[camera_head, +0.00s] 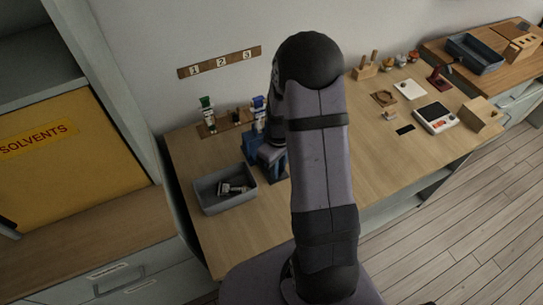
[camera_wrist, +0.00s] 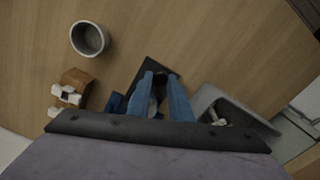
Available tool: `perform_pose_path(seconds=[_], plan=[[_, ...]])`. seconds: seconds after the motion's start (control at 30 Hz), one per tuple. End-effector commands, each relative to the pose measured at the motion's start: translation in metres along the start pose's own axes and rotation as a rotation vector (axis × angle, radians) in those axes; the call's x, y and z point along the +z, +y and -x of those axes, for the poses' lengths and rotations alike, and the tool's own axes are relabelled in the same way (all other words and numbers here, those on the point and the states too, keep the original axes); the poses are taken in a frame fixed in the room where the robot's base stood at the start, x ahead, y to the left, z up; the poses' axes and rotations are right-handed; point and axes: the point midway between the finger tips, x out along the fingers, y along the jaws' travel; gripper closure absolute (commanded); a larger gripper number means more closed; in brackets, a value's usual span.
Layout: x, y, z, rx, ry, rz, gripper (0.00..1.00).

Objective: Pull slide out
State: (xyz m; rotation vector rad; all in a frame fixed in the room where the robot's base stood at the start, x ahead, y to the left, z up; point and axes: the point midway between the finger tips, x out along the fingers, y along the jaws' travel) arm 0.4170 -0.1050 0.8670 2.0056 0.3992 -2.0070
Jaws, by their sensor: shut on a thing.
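My gripper (camera_wrist: 160,78) points down at the bench, with its two blue fingers close together in the wrist view. It is shut on a small part, apparently the slide, mostly hidden between the fingers. A dark base plate (camera_wrist: 152,66) shows just beyond the fingertips. In the camera_head view a blue device (camera_head: 252,143) stands on the bench left of my arm, partly hidden by it. I cannot tell how far the slide sits in or out.
A grey bin (camera_head: 209,198) with metal parts stands close by, also in the wrist view (camera_wrist: 240,106). A grey cup (camera_wrist: 88,39) and a wooden block (camera_wrist: 77,80) stand on the other side.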

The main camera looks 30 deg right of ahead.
Motion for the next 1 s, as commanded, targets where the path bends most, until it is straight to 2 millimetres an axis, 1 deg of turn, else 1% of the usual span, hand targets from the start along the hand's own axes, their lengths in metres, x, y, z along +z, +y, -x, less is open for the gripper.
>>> perform_pose_path(seconds=[0.03,0.13,0.47,0.5,0.57,0.6,0.87,1.0], plan=[[0.0071,-0.0025,0.001,0.0,-0.001,-0.002,1.0],[0.0147,-0.0061,0.0007,0.0,-0.001,0.0,1.0],[0.0165,-0.007,0.0005,0.001,0.001,0.001,1.0],[0.0164,-0.0069,0.0005,0.001,0.001,0.001,0.79],[0.0163,-0.0069,0.0006,0.001,0.001,0.002,0.65],[0.0162,-0.0069,0.0006,0.001,0.001,0.001,0.62],[0.0162,-0.0069,0.0006,0.001,0.001,0.001,0.62],[0.0158,-0.0066,0.0047,0.002,0.002,0.001,0.62]])
